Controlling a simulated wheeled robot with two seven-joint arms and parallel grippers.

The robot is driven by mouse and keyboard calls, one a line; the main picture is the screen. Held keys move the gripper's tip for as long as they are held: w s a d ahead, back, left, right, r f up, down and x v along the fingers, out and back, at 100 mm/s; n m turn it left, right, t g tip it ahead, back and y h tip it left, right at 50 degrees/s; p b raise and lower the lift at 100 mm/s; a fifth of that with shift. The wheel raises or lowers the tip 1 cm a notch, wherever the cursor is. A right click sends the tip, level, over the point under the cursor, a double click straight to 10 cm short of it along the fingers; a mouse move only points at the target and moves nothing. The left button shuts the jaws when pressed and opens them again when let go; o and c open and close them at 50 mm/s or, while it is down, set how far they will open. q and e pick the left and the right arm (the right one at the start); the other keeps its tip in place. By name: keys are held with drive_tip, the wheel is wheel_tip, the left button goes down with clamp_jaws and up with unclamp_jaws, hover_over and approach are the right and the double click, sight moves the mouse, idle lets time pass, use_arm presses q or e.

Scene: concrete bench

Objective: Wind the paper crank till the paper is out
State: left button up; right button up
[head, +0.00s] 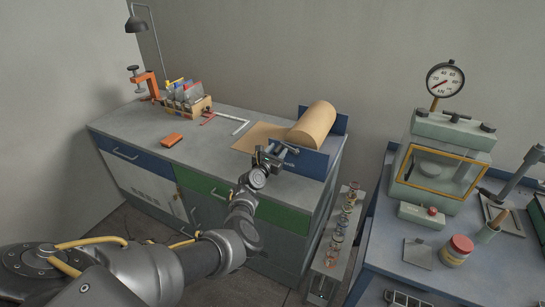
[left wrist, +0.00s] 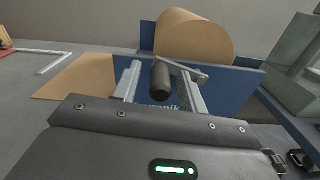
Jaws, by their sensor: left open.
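The brown paper roll (head: 313,123) sits in a blue dispenser (head: 312,162) on the right end of the bench. A flat brown sheet (head: 256,137) lies on the bench top to the left of the roll. In the left wrist view the crank's dark handle (left wrist: 160,80) points toward me, on a grey crank arm (left wrist: 186,69) in front of the dispenser and roll (left wrist: 192,38). My left gripper (head: 273,153) is open at the crank. Its two fingers (left wrist: 160,88) stand on either side of the handle, with visible gaps. My right gripper is not in view.
On the bench are an orange clamp (head: 147,82), a wooden rack (head: 186,103), an orange block (head: 172,140), a white square (head: 235,127) and a lamp (head: 140,24). A blue table (head: 385,262) with a gauged press (head: 440,160) stands right.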

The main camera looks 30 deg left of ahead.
use_arm(q)
drive_tip(key=shift+s, duration=0.5)
drive_tip(key=s+p, duration=0.1)
drive_tip(key=s, duration=0.8)
drive_tip(key=shift+s+d, duration=0.25)
